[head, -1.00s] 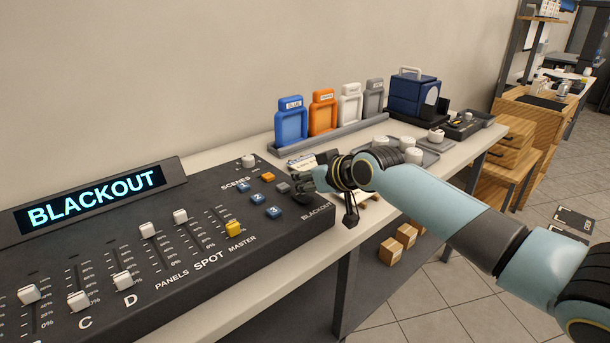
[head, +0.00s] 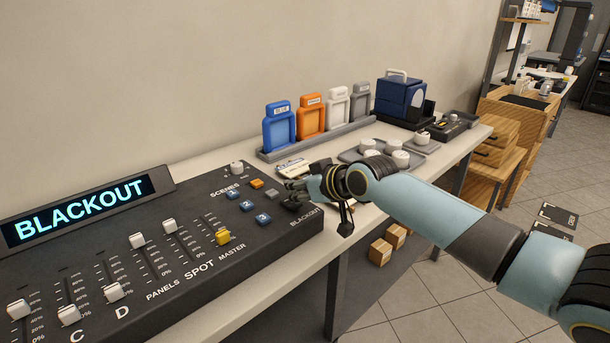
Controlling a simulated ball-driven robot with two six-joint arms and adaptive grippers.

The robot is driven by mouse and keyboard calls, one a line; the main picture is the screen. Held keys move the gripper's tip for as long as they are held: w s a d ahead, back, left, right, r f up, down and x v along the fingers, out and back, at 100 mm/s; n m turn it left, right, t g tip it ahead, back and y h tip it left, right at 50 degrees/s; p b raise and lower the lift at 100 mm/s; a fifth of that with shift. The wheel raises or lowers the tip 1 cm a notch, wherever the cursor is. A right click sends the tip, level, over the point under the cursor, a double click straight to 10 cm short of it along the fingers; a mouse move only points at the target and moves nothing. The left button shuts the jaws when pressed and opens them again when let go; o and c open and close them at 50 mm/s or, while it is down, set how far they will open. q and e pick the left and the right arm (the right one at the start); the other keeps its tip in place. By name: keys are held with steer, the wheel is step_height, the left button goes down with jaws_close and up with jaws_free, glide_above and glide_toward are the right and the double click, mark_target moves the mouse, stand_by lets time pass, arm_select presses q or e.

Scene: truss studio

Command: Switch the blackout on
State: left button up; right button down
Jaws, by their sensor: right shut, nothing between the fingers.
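The black lighting console (head: 200,285) stands on the counter at the left. Its display (head: 80,212) reads BLACKOUT in lit cyan letters. The BLACKOUT label (head: 305,217) is at the console's right end. My right gripper (head: 292,194) is shut and empty, with its fingertips over the console's right end, just above that label. The blackout button is hidden or hard to make out under the fingers; I cannot tell whether they touch it. Blue scene buttons (head: 248,207), an orange button (head: 257,184) and a grey button sit left of the fingers. My left gripper is not in view.
White faders (head: 137,241) and a yellow master fader (head: 222,237) stand up from the console. Behind the gripper are a rack of coloured gel frames (head: 311,115), a grey tray with white pieces (head: 350,155) and a blue case (head: 400,98). The wall closes off the back.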

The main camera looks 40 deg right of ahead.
steer(key=r+p, duration=0.1)
steer(key=r, duration=0.1)
steer(key=r+p, duration=0.2)
steer(key=shift+s+r, duration=0.2)
steer(key=shift+r, duration=0.2)
steer(key=w+r+v, duration=0.1)
steer(key=v, duration=0.7)
steer(key=shift+s+r, duration=0.4)
steer(key=shift+r, duration=0.05)
